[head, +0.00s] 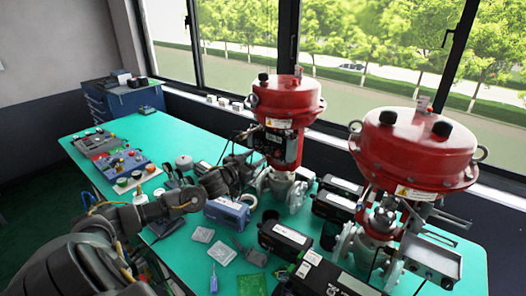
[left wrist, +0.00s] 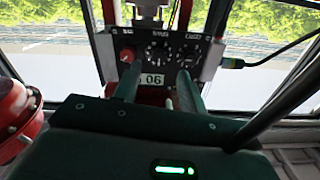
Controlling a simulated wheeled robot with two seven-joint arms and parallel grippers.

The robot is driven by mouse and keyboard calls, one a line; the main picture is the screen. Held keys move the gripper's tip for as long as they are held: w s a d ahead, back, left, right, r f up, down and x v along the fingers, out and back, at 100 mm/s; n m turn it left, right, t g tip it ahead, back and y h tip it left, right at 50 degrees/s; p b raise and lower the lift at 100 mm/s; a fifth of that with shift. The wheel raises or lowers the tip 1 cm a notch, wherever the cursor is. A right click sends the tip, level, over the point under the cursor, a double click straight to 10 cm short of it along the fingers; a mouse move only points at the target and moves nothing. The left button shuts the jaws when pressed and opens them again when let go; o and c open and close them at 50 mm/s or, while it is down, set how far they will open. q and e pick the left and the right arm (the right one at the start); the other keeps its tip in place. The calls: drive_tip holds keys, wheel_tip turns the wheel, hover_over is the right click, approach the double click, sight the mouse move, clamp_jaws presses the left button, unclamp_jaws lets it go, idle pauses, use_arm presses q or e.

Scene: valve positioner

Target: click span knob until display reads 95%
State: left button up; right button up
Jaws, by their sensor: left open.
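The positioner (head: 278,143) is a dark panel on the stem of the farther red valve. In the left wrist view its panel (left wrist: 141,46) has a red knob (left wrist: 127,56), two round dials or knobs, and a small display (left wrist: 152,79). The display digits look like "06" in this view; the panel lettering appears turned over, so they may be 90. Which knob is span is too small to read. My left gripper (head: 252,150) is open and empty in front of the panel; its fingers (left wrist: 157,85) flank the display. Contact with a knob cannot be told. My right gripper is not seen.
A second red valve (head: 414,150) stands at the right. The green table (head: 107,123) holds a blue box (head: 227,212), black boxes (head: 284,238), a control panel (head: 125,166) and small tools. Windows are behind. A black cable (left wrist: 285,57) runs at the panel's right in the wrist view.

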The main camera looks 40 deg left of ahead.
sight(266, 150)
use_arm(q)
drive_tip(key=w, duration=0.3)
drive_tip(key=shift+w+r+p, duration=0.15)
drive_tip(key=shift+w+p, duration=0.15)
drive_tip(key=shift+p, duration=0.05)
drive_tip(key=shift+w, duration=0.55)
clamp_jaws()
